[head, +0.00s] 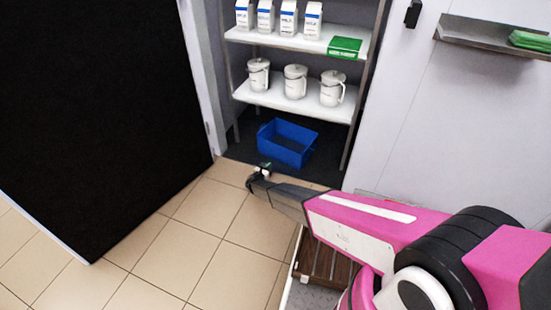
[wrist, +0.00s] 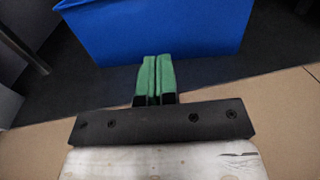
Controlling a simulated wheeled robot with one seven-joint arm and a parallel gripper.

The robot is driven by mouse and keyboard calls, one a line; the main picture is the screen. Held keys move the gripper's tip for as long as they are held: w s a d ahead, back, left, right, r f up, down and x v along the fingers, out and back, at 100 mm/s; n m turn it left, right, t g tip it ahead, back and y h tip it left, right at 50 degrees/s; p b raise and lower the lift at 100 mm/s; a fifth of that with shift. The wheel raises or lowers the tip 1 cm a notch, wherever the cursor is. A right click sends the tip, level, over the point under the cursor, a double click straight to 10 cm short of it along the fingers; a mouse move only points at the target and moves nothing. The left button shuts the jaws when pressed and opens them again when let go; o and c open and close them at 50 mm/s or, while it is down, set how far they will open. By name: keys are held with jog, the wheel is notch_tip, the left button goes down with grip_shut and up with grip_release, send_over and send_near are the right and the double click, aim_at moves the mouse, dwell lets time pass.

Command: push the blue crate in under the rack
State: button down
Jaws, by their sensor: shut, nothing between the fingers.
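The blue crate (head: 284,148) is an open-topped bin standing on the dark floor of the alcove, beneath the lower shelf of the rack (head: 300,101). Its near side fills the top of the wrist view (wrist: 160,30). My gripper (head: 264,168) is low in front of the crate, near the line between tile and dark floor. In the wrist view its green fingers (wrist: 155,77) are together with nothing between them. The fingertips point at the crate's near wall. I cannot tell whether they touch it.
White jugs (head: 295,82) stand on the lower shelf; cartons (head: 285,18) and a green box (head: 344,47) are above. Rack posts (head: 352,130) stand either side of the crate. A dark open door (head: 95,110) is at left. The tiled floor (head: 190,240) is clear.

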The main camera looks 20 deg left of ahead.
aim_at(280, 150)
jog(key=x, duration=1.3)
jog(key=shift+w+d, duration=0.15)
jog(key=shift+w, duration=0.15)
